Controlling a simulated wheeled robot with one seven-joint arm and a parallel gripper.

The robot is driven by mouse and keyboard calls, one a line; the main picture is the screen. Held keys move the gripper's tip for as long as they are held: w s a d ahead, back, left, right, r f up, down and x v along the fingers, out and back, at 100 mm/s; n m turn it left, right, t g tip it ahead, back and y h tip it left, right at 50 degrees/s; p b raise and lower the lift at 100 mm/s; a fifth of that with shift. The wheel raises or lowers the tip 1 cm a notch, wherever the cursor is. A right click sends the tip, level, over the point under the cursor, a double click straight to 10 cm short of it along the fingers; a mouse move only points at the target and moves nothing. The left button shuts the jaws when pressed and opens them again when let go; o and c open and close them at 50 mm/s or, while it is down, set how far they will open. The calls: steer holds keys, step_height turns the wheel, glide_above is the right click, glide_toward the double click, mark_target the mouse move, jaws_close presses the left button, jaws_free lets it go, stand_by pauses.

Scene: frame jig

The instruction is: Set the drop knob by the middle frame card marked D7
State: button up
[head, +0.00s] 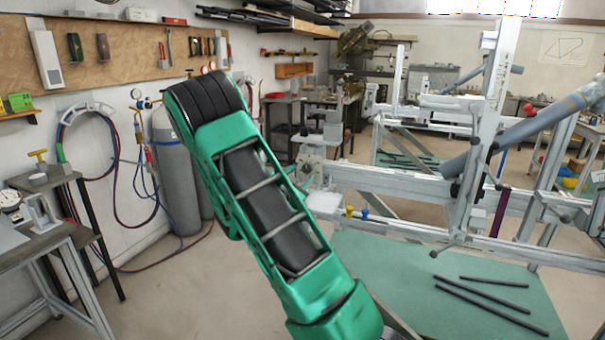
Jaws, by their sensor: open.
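The white frame jig (400,178) stands on the right, with a tall upright (490,120) and grey tubes held in it. A small yellow knob (349,210) and a blue knob (364,213) sit on its lower left rail. A block with a dark round knob (304,131) sits at the jig's left end. I cannot tell which of these is the drop knob. I see no frame card marked D7 that I can read. My green and black arm crosses the middle of the view and hides part of the floor and jig. My gripper does not show.
A bench with a press and a yellow-handled tool (38,155) stands at left. Grey gas cylinders (178,170) and hoses are by the wall. Dark rods (490,302) lie on a green mat (380,262) below the jig. Bare floor shows left of my arm.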

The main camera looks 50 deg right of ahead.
mark_target(306, 169)
steer(key=shift+x, duration=1.75)
steer(key=shift+c, duration=0.6)
steer(key=c, duration=0.9)
